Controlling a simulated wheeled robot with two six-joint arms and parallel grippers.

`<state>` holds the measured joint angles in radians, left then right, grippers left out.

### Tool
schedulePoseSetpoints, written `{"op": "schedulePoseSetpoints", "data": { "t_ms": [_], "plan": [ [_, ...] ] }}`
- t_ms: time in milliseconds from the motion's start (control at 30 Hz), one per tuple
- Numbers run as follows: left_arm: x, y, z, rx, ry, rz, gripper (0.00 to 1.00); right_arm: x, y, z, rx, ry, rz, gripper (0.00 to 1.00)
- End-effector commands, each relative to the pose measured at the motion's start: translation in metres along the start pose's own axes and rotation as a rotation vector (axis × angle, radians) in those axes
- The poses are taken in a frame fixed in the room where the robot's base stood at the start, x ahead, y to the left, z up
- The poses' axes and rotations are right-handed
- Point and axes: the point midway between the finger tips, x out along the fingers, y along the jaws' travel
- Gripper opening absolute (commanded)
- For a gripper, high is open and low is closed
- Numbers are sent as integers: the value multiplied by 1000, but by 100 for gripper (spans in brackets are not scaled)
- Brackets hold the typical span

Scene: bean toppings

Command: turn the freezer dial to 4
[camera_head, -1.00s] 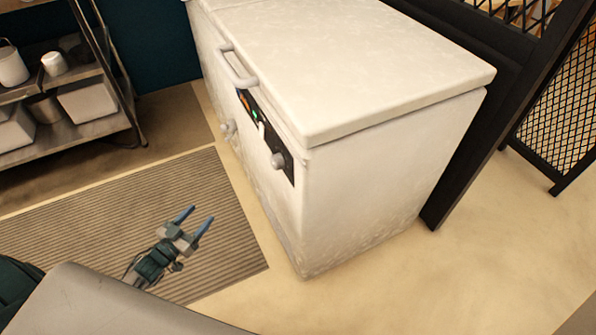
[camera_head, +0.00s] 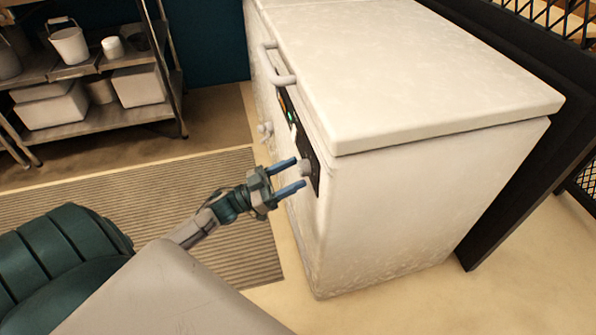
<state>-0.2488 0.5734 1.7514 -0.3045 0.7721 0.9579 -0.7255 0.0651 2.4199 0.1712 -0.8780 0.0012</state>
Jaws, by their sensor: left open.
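The white chest freezer (camera_head: 385,210) stands right of centre, lid closed. A dark control panel (camera_head: 316,174) with a green light is on its left-facing side. The round grey dial (camera_head: 306,167) sits at the near end of this panel; its numbers are too small to read. My left gripper (camera_head: 296,173) is open, its two blue fingers pointing right at the dial. The fingertips are very close to the dial, one above and one below it in the picture; I cannot tell whether they touch it. My right gripper is not in view.
A lid handle (camera_head: 279,68) sticks out above the panel, and a knob (camera_head: 265,130) sits low on the freezer farther back. A metal shelf (camera_head: 110,118) with containers stands at the left. A ribbed mat (camera_head: 130,205) covers the floor.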

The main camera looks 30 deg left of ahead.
Motion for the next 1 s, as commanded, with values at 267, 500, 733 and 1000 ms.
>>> {"op": "schedulePoseSetpoints", "data": {
  "t_ms": [267,500,733,1000],
  "plan": [
    [20,0,0,1,-1,0,59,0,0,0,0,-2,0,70],
    [20,0,0,1,-1,-1,57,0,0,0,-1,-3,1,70],
    [20,0,0,1,-1,-1,15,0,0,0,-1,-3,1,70],
    [19,-1,1,27,-2,10,15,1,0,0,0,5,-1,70]
  ]
}}
